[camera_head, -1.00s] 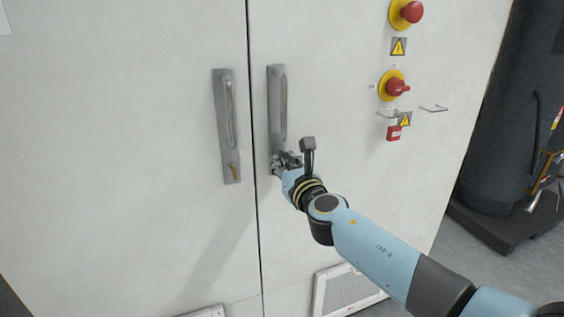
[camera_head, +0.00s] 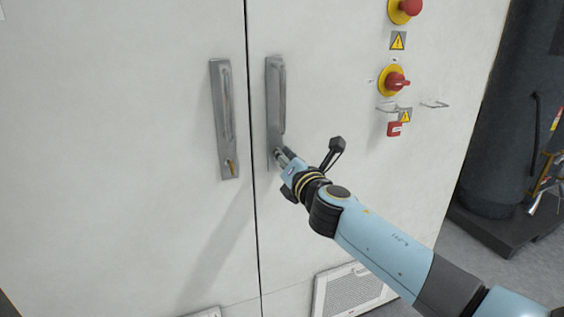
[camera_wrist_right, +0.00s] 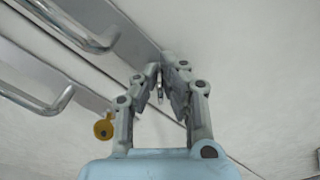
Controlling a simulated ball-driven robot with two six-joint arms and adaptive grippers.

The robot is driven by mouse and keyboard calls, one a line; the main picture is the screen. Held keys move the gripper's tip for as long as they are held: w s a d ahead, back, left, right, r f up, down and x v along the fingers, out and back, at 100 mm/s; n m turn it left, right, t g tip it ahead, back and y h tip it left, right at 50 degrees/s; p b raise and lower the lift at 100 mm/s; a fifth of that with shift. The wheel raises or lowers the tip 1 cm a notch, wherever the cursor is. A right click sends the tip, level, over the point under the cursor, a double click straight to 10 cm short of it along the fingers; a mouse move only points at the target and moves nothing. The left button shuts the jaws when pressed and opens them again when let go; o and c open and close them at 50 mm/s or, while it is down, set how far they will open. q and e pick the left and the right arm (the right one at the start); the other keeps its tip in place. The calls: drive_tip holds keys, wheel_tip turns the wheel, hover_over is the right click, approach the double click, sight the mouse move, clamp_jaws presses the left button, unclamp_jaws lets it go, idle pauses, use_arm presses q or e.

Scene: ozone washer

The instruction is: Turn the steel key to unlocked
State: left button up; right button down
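The steel key (camera_wrist_right: 160,88) is a small grey metal piece between the fingers of my right gripper in the right wrist view; most of it is hidden. My right gripper (camera_wrist_right: 161,68) has its fingertips drawn together on it. In the head view this gripper (camera_head: 280,155) is at the lower end of the right door's grey handle plate (camera_head: 274,100), covering the lock there. Which way the key points cannot be told. A brass key (camera_head: 230,167) sits in the left handle plate (camera_head: 221,110); it also shows in the right wrist view (camera_wrist_right: 103,128). My left gripper is not in view.
The pale cabinet doors meet at a vertical seam (camera_head: 250,90). On the right are a red emergency button (camera_head: 407,6), a red rotary switch (camera_head: 394,82), a red padlock (camera_head: 394,129) and thin wire loops. A vent (camera_head: 350,288) is low down. A dark cylinder (camera_head: 500,130) stands beyond.

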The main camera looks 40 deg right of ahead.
drive_tip(key=m+b, duration=0.1)
drive_tip(key=m, duration=0.2)
drive_tip(key=m+b, duration=0.1)
drive_tip(key=m, duration=0.1)
drive_tip(key=shift+d+f+m+b, duration=0.1)
drive_tip(key=shift+f+m+b, duration=0.2)
drive_tip(key=shift+m+b, duration=0.95)
drive_tip(key=shift+m, duration=1.05)
drive_tip(key=c, duration=1.5)
unclamp_jaws()
drive_tip(key=shift+s, duration=0.1)
drive_tip(key=v, duration=1.1)
drive_tip(key=shift+s, duration=0.4)
